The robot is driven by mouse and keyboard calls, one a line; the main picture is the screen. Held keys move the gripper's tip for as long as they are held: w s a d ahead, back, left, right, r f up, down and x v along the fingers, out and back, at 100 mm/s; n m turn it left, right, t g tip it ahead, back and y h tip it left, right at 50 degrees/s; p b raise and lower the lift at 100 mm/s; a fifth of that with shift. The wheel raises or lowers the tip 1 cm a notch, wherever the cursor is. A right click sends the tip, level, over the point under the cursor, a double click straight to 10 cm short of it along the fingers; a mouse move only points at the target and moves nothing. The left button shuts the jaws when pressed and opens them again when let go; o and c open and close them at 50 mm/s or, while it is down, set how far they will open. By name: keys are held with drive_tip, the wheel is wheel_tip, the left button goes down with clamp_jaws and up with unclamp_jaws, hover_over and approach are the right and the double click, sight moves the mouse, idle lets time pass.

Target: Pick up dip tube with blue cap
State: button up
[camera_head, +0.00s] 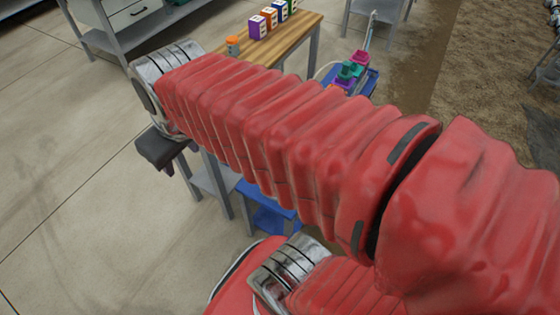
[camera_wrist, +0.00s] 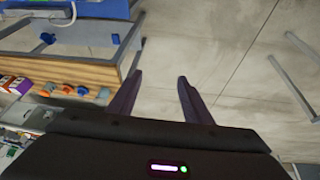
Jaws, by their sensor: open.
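My gripper (camera_wrist: 160,76) is open in the wrist view. Its two dark fingers stand apart with bare concrete floor between them. In the head view only a dark part of it shows at the arm's end, beside the wooden table. In the wrist view, small round blue (camera_wrist: 67,89) and orange (camera_wrist: 81,90) caps sit along the wooden table, left of the fingers. Another small blue piece (camera_wrist: 104,93) lies nearer to the left finger. I cannot tell whether either blue piece is the cap of the dip tube. No tube shows clearly in either view.
The wooden table (camera_head: 298,31) carries an orange-topped container (camera_head: 232,45) and several coloured boxes (camera_head: 257,27). Behind my arm, a blue cart (camera_head: 369,82) holds coloured items. A grey bench with drawers (camera_head: 134,14) stands at upper left. Open floor lies left of my arm.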

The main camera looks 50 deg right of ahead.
drive_tip(key=w+d+f+g, duration=0.2)
drive_tip(key=d+f, duration=0.1)
drive_tip(key=d, duration=0.6)
drive_tip(key=w+d+f+g, duration=0.15)
drive_tip(key=d+f, duration=0.25)
drive_tip(key=d, duration=0.4)
drive_tip(key=s+d+f, duration=0.2)
drive_tip(key=d+f, duration=0.3)
drive_tip(key=d, duration=0.2)
drive_tip(key=s+d+f+g, duration=0.1)
drive_tip(key=s+d+f, duration=0.1)
drive_tip(key=d+f, duration=0.3)
drive_tip(key=d, duration=0.3)
drive_tip(key=shift+s+d+n+y, duration=0.2)
drive_tip(key=shift+s+n+y, duration=0.1)
drive_tip(key=shift+n, duration=0.1)
drive_tip(key=shift+f, duration=0.1)
drive_tip(key=shift+f, duration=4.25)
drive_tip(key=shift+w+a+f, duration=0.1)
drive_tip(key=shift+a+f, duration=0.05)
drive_tip(key=shift+f, duration=2.45)
